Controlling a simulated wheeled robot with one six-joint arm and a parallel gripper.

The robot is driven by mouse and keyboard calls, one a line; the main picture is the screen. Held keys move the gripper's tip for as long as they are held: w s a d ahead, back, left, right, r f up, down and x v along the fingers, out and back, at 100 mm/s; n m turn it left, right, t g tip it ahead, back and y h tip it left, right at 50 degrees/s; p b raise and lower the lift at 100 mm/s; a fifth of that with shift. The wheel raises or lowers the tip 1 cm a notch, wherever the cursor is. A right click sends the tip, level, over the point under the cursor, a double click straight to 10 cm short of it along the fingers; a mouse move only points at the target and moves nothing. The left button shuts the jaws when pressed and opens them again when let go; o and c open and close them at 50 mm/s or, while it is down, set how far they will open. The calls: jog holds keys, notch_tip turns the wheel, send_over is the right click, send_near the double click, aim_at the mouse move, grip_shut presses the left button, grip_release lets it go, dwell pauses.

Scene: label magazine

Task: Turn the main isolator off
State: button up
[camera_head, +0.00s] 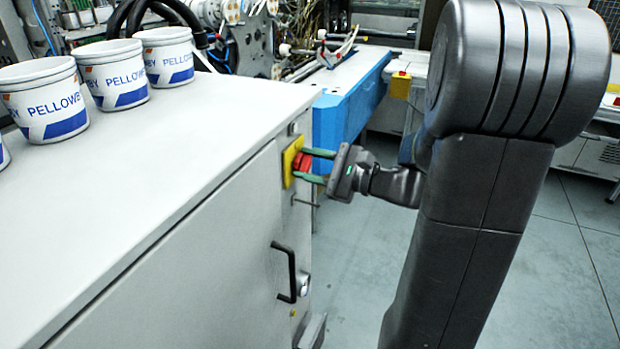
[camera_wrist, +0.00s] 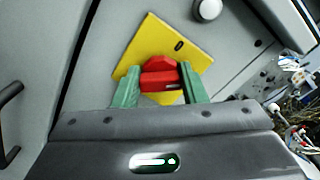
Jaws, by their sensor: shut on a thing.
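The main isolator is a red knob (camera_head: 303,162) on a yellow plate (camera_head: 290,160), on the grey cabinet's side face. My gripper (camera_head: 318,166) reaches it from the right, its two green fingers one above the other at the knob. In the wrist view, the red knob (camera_wrist: 160,75) sits between the green fingertips (camera_wrist: 158,82), which are shut on it. The yellow plate (camera_wrist: 190,50) looks tilted in that view, with a small dark slot near its upper right. The fingers hide part of the knob's sides.
A black door handle (camera_head: 289,272) sticks out of the cabinet below the isolator. Several white "PELLOWBY" tubs (camera_head: 112,73) stand on the cabinet top (camera_head: 150,150). A white round knob (camera_wrist: 208,9) is beside the yellow plate. Open floor (camera_head: 350,265) lies right of the cabinet.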

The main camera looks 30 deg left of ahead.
jog(key=n+b, duration=0.2)
jog(key=b, duration=0.1)
jog(key=f+n+b, duration=0.1)
jog(key=n+b, duration=0.2)
jog(key=b, duration=0.1)
jog(key=shift+n, duration=0.3)
jog(key=n+b, duration=0.3)
jog(key=b, duration=0.1)
jog(key=shift+s+r, duration=0.1)
jog(key=shift+r+n+b, duration=0.15)
jog(key=shift+n+b, duration=0.55)
jog(key=shift+b, duration=0.15)
jog(key=o, duration=1)
jog(key=shift+d+r, duration=0.1)
